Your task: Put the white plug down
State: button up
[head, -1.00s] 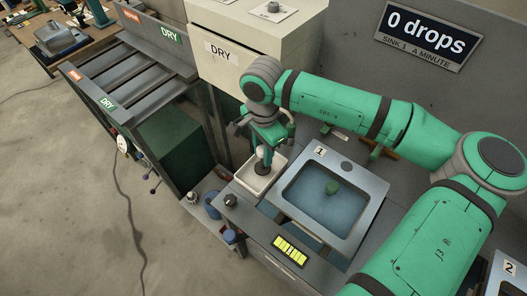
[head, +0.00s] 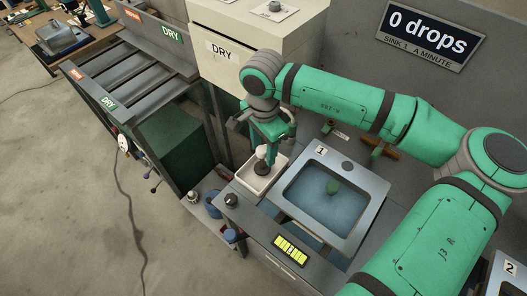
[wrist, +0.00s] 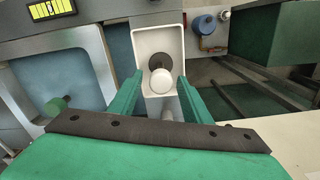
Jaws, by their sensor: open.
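The white plug, with a pale round knob and a dark disc base, is at the white tray (head: 254,188) left of sink 1. Its knob (head: 262,153) and base (head: 260,167) show in the head view. In the wrist view the knob (wrist: 161,80) overlaps the dark base (wrist: 162,62) inside the tray outline. My gripper (wrist: 159,84) is open, with one green finger on either side of the knob and gaps showing. I cannot tell whether the base rests on the tray floor.
Sink 1 (head: 362,179) holds bluish water and a green plug (head: 333,187) to the tray's right. The DRY cabinet (head: 240,66) stands behind.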

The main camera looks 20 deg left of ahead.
notch_tip(320, 180, up, 10)
jog(key=shift+r, duration=0.25)
dwell(0.6)
